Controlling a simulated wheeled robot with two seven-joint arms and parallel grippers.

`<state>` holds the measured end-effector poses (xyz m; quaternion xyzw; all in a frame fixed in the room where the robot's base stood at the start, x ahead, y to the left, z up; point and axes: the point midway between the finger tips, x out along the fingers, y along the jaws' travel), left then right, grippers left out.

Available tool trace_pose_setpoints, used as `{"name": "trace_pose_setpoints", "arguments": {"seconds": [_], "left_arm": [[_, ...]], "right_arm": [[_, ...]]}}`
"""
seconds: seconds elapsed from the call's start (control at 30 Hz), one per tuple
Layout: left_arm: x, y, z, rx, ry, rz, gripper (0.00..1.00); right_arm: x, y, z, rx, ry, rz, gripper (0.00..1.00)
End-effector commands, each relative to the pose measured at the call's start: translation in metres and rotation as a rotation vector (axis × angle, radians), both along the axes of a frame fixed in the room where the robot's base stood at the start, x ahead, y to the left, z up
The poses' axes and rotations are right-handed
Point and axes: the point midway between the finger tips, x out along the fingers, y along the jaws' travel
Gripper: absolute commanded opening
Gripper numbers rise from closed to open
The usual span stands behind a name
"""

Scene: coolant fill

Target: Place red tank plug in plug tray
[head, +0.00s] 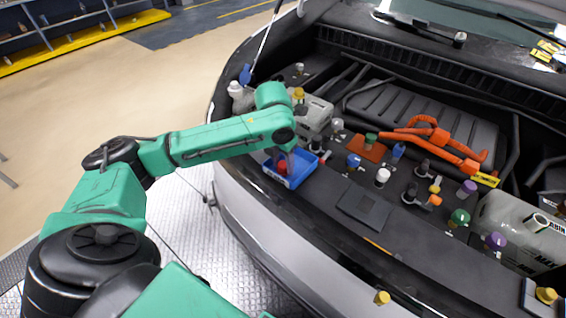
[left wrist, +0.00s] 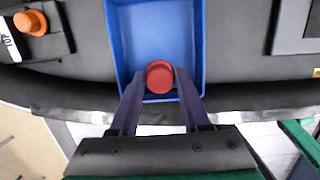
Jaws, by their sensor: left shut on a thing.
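The red tank plug (left wrist: 160,75) is a round red cap between the fingertips of my left gripper (left wrist: 155,88). It also shows in the head view (head: 282,168), partly hidden by my gripper. My left gripper (head: 284,160) is shut on the plug and points down over the blue plug tray (left wrist: 197,45). The plug is over the near part of the tray, inside its outline; I cannot tell whether it touches the floor. The tray (head: 312,165) sits on the front edge of the engine bay and looks otherwise empty. My right gripper is not in view.
Right of the tray stand several coloured caps, among them a blue one (head: 353,160), a white one (head: 382,177) and a green one (head: 459,217). A flat dark pad (head: 365,208) lies on the front panel. Orange cables (head: 436,140) run behind. A grey tank (head: 510,220) stands at right.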

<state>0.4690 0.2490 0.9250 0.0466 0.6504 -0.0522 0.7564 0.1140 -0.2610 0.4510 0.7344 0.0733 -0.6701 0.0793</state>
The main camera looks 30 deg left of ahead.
Motion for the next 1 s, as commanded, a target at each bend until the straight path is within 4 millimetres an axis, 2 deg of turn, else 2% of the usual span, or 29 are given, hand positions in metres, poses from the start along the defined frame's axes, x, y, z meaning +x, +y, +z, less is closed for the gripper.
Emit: {"name": "trace_pose_setpoints", "arguments": {"seconds": [0.07, 0.1, 0.13, 0.17, 0.47, 0.57, 0.67, 0.9, 1.0], "left_arm": [[0.0, 0.0, -0.001, 0.0, 0.001, 0.0, 0.11], [0.0, 0.0, -0.002, 0.0, 0.0, 0.0, 0.58], [0.0, 0.0, -0.002, 0.0, 0.0, 0.0, 0.7], [0.0, 0.0, -0.002, 0.0, 0.0, 0.0, 0.77], [0.0, 0.0, 0.0, 0.0, 0.0, 0.0, 0.77], [-0.001, 0.0, 0.008, -0.001, -0.001, 0.0, 0.77], [-0.003, 0.0, 0.029, -0.001, -0.005, 0.0, 0.77], [-0.013, 0.002, 0.094, -0.001, -0.004, 0.0, 0.77], [-0.016, 0.002, 0.111, -0.002, -0.002, 0.002, 0.77]], "right_arm": [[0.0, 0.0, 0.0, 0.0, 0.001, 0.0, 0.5], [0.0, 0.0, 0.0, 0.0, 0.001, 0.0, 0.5], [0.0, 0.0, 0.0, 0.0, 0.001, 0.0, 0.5], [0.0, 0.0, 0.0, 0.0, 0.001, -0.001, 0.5], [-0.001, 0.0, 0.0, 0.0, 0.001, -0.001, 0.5], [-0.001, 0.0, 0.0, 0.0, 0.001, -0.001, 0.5], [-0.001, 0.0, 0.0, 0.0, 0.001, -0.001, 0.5], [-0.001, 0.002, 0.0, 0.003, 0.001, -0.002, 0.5], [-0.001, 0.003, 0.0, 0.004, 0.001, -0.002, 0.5]]}}
